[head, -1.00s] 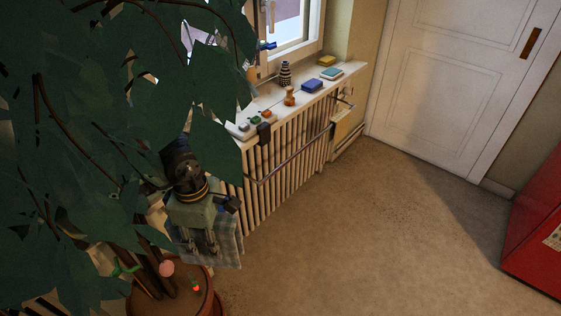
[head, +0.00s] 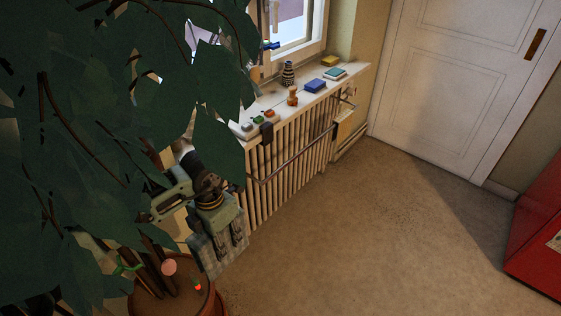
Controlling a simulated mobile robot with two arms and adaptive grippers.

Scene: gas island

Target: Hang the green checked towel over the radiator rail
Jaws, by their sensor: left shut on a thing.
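My left gripper (head: 222,240) points downward beside the left end of the radiator and is shut on the green checked towel (head: 209,261). Only part of the towel shows, hanging below and left of the fingers. The radiator rail (head: 292,161) runs along the front of the white ribbed radiator (head: 287,171). The gripper and towel are to the left of the rail and apart from it in the picture. My right gripper is not in view.
A large leafy plant (head: 120,90) in a terracotta pot (head: 175,305) covers the left side and hides part of my arm. The sill (head: 330,80) holds several small things. Open floor (head: 370,240) lies right of the radiator, before a white door (head: 450,80) and red cabinet (head: 540,235).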

